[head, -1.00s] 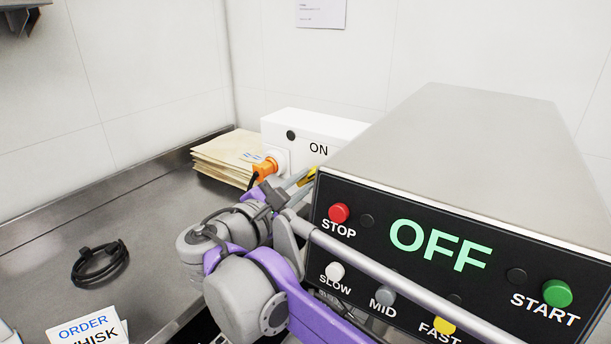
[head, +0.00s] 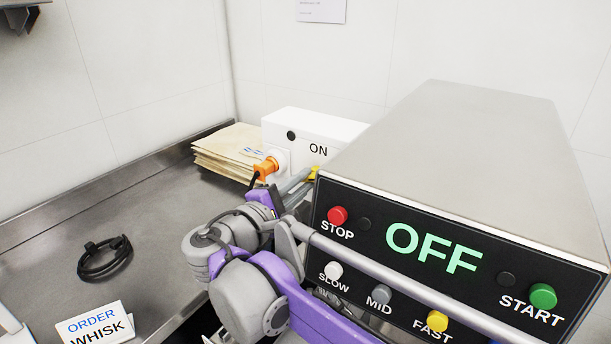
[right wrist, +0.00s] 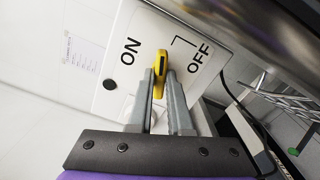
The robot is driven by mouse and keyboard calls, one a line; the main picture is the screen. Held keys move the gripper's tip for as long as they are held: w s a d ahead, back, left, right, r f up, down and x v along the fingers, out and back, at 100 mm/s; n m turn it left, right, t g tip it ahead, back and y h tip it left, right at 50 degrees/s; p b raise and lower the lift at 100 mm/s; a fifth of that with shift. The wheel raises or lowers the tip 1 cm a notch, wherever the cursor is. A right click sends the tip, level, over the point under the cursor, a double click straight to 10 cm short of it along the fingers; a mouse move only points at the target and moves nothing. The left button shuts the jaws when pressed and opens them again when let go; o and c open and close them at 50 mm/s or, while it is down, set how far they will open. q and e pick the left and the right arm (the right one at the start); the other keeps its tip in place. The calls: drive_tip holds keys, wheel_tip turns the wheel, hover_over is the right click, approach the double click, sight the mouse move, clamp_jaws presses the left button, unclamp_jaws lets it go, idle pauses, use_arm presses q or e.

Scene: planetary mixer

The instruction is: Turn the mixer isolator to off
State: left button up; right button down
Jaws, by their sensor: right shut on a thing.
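The mixer isolator is a white box (head: 300,128) behind the mixer's left side in the head view, with ON and a dark round spot on its face. In the right wrist view its face (right wrist: 112,88) carries ON on the left and OFF on the right. Its yellow handle (right wrist: 160,66) stands between the two words, long side up and down in that picture. My right gripper (right wrist: 160,78) is shut on the handle, one grey finger on each side. In the head view the right gripper (head: 306,178) is partly hidden at the mixer's edge. My left gripper is not in view.
The mixer head (head: 465,140) shows OFF in green above several buttons, with a rail across its front. An orange plug (head: 266,167) sits in the box's side beside stacked envelopes (head: 225,152).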

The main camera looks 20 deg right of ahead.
drive_tip(key=shift+r+m+p, duration=0.15)
drive_tip(key=shift+m+p, duration=1)
drive_tip(key=shift+m, duration=0.85)
drive_tip(key=c, duration=1.3)
unclamp_jaws()
drive_tip(key=o, duration=0.6)
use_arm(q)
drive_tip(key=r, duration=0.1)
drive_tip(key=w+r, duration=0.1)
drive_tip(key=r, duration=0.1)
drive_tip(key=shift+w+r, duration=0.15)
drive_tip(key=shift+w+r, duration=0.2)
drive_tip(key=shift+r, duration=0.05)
use_arm(e)
drive_tip(key=shift+v, duration=3.55)
drive_tip(key=shift+f, duration=0.2)
